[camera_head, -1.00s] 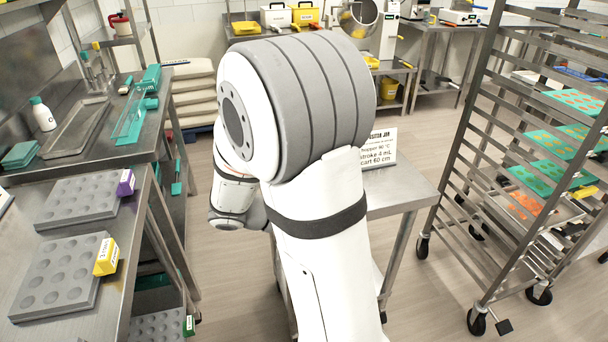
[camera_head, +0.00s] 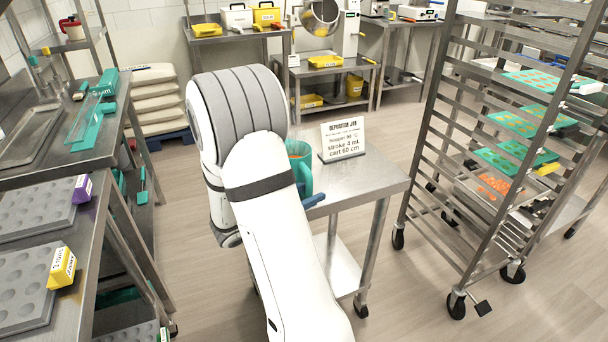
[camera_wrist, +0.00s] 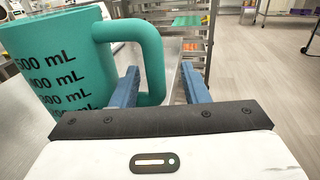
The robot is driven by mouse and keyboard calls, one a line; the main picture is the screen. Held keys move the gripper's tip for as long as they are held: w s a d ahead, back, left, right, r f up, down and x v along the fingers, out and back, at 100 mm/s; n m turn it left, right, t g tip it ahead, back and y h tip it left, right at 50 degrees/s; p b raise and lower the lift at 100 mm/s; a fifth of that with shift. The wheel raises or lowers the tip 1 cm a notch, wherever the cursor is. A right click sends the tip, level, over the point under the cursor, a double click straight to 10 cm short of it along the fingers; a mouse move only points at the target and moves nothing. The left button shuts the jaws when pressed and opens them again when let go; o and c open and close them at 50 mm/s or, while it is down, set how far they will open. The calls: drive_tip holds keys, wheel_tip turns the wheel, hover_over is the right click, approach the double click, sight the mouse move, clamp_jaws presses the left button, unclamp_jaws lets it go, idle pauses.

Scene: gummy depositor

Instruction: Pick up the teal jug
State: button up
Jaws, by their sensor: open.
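The teal jug (camera_head: 299,170) stands on the small steel cart (camera_head: 372,183), partly hidden behind my arm in the head view. In the wrist view the jug (camera_wrist: 62,62) fills the upper left, with dark mL markings on its side and its handle (camera_wrist: 152,62) facing right. My gripper (camera_wrist: 160,82) is open, with its two blue fingers either side of the handle's upright part. The left finger lies across the gap between handle and body. Contact with the handle cannot be told. In the head view a blue fingertip (camera_head: 314,200) shows beside the jug.
A "Depositor job" sign (camera_head: 343,140) stands behind the jug on the cart. A tall tray rack (camera_head: 432,140) is to the right. A steel bench with grey moulds (camera_head: 30,285) is at the left. Open floor lies between cart and rack.

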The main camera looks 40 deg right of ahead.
drive_tip(key=shift+d, duration=0.45)
clamp_jaws()
idle(0.5)
